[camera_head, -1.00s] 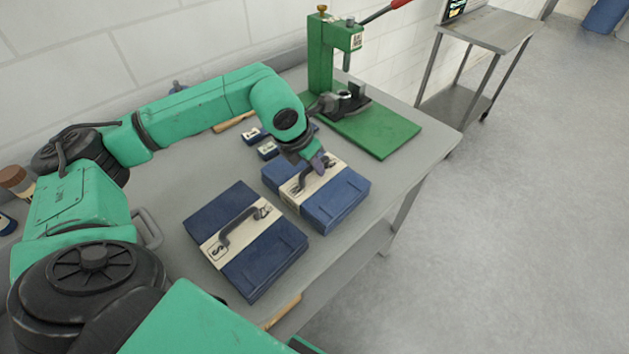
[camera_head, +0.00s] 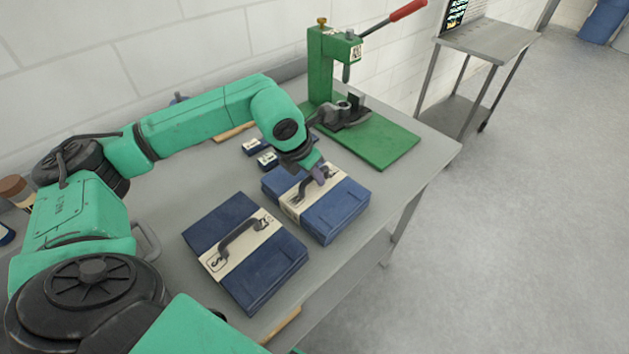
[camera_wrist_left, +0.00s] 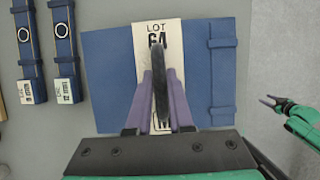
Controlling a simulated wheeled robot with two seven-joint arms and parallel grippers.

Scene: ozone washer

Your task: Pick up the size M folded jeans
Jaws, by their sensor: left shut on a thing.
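The size M folded jeans (camera_head: 338,211) are a flat blue bundle with a cream band and a dark handle, on the grey table at the right of a similar bundle. In the left wrist view the jeans (camera_wrist_left: 108,75) fill the middle, and the band reads "LOT 64" with an M partly covered. My left gripper (camera_head: 319,173) is over the bundle; its purple fingers (camera_wrist_left: 161,98) are shut on the dark handle. I cannot tell whether the bundle is clear of the table. My right gripper (camera_wrist_left: 266,102) shows small at the right of the wrist view, fingertips apart and empty.
A second folded jeans bundle (camera_head: 262,272), banded S, lies close by in front. Small blue labelled items (camera_head: 268,160) lie behind. A green press (camera_head: 372,143) with a red lever stands at the back right. A metal side table (camera_head: 490,42) is beyond.

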